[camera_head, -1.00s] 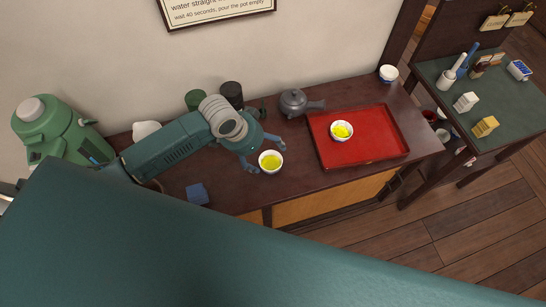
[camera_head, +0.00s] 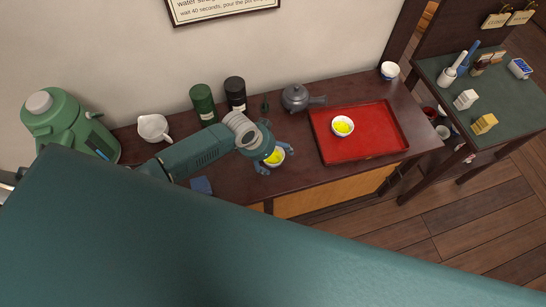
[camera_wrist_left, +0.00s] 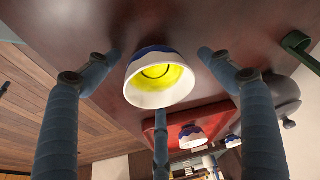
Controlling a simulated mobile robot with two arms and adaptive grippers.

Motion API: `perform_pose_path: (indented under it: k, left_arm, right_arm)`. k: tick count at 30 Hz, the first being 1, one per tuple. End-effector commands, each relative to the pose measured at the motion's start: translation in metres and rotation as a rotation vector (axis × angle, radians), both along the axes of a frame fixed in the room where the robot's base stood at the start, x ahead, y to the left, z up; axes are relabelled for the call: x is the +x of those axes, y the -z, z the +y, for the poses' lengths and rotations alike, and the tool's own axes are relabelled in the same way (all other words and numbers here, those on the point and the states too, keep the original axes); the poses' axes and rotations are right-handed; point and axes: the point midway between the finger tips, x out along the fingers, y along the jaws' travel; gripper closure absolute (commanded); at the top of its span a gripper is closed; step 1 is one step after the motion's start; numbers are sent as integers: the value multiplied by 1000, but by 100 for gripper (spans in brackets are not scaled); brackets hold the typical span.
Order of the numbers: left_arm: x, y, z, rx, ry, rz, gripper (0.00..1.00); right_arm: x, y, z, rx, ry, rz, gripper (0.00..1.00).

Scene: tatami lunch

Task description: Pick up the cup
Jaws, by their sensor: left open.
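A small white and blue cup with yellow-green tea (camera_head: 276,157) stands on the dark wooden counter. My left gripper (camera_head: 276,152) is open around it, the fingers on either side. In the left wrist view the cup (camera_wrist_left: 160,82) sits between the spread fingers of the left gripper (camera_wrist_left: 158,62), with a gap visible on both sides. Another cup of yellow-green tea (camera_head: 342,126) stands on the red tray (camera_head: 375,145). My right gripper is not in view.
A grey teapot (camera_head: 296,97) stands behind the cup, left of the tray. Green (camera_head: 203,103) and black (camera_head: 236,93) canisters, a white pitcher (camera_head: 153,128), a green dispenser (camera_head: 68,122) and a blue cloth (camera_head: 201,186) are around the arm. An empty-looking white cup (camera_head: 390,70) stands at the far right corner.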

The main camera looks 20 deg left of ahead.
Motion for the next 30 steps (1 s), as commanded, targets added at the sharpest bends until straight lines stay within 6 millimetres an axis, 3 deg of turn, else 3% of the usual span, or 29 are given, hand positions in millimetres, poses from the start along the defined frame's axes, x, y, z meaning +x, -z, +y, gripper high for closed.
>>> perform_pose_path:
  k: [2, 9, 22, 30]
  left_arm:
    - [0, 0, 0, 0, 0, 0, 21]
    - [0, 0, 0, 0, 0, 0, 69]
    - [1, -3, 0, -2, -1, -1, 71]
    - [1, -19, 0, -2, 1, -3, 71]
  right_arm:
    - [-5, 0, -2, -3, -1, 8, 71]
    - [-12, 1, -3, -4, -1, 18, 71]
    - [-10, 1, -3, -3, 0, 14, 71]
    - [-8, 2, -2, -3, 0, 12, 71]
